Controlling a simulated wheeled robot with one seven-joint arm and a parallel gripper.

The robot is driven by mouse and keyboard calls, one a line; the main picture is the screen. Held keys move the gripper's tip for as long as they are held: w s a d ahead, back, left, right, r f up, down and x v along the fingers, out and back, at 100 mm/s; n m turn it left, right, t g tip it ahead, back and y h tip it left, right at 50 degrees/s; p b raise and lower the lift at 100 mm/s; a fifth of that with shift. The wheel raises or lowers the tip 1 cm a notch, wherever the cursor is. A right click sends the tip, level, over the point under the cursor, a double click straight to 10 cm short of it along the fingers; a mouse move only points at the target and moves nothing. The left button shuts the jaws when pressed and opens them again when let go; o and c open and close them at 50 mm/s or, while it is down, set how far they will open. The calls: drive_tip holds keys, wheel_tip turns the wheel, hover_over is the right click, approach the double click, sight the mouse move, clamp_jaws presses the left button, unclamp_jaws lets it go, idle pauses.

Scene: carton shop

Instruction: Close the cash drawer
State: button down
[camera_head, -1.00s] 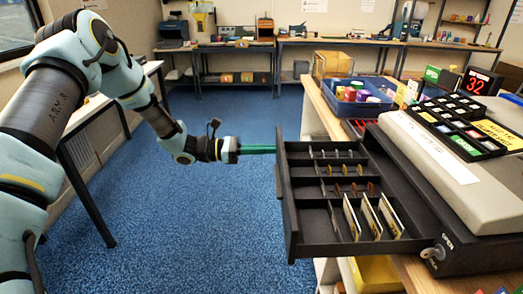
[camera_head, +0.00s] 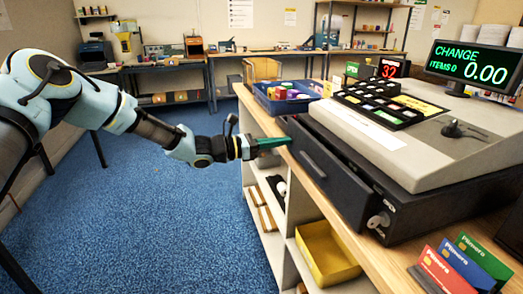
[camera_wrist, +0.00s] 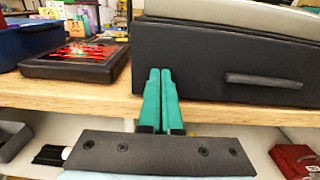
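The cash drawer (camera_head: 325,170) is a black front with a slim handle, set in the black housing under the grey till (camera_head: 420,140). A key (camera_head: 377,221) sits in the lock at the front's near end. My gripper (camera_head: 288,141) has green fingers lying side by side, shut with nothing between them. It is at the far end of the drawer front. In the wrist view, the fingertips (camera_wrist: 160,72) overlap the left end of the drawer front (camera_wrist: 230,75); I cannot tell whether they touch.
The wooden counter (camera_head: 345,205) edge runs below the drawer. A blue tray (camera_head: 262,98) of coloured items stands beyond the till. A yellow bin (camera_head: 325,262) sits on the shelf below. Gift cards (camera_head: 465,262) stand near right. The blue floor at left is clear.

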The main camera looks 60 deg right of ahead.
drive_tip(key=shift+x, duration=1.15)
drive_tip(key=shift+s+r, duration=0.1)
drive_tip(key=shift+r, duration=0.15)
